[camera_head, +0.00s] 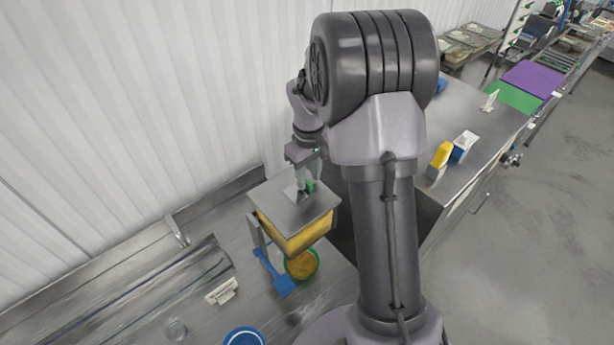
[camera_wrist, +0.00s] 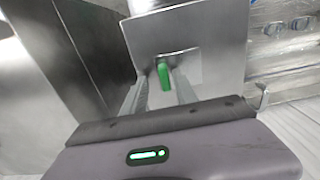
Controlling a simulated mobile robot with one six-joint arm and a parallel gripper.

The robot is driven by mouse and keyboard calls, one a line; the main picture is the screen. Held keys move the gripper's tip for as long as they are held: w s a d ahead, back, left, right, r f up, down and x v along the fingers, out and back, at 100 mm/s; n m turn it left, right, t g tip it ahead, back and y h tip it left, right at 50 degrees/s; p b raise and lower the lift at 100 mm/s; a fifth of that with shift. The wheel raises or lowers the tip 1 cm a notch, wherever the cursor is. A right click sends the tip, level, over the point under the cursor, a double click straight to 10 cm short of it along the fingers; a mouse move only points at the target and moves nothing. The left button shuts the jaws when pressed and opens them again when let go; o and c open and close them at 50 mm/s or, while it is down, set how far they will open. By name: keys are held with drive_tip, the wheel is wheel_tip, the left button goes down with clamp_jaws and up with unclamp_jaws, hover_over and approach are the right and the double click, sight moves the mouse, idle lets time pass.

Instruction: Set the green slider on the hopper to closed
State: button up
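The hopper (camera_head: 322,217) is a box with a grey metal lid and yellow contents showing at its side, standing on the steel counter. The green slider (camera_head: 309,186) sticks up from the hopper's top; it also shows in the wrist view (camera_wrist: 164,75) against a square opening in the metal plate. My gripper (camera_head: 302,184) is right at the slider, above the lid. In the wrist view my gripper (camera_wrist: 162,92) has its two fingers apart, one on each side of the slider, with a visible gap. Whether a fingertip touches it is unclear.
A green-rimmed bowl of yellow grains (camera_head: 302,264) sits below the hopper. A blue scoop-like tool (camera_head: 275,275), a blue bowl (camera_head: 244,337), a small clear cup (camera_head: 176,329) and a white label stand (camera_head: 222,291) are nearby. A corrugated wall (camera_head: 130,110) closes off the back.

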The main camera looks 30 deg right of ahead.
drive_tip(key=shift+a, duration=0.15)
drive_tip(key=shift+r, duration=0.2)
wheel_tip(320, 180, up, 17)
idle(0.4)
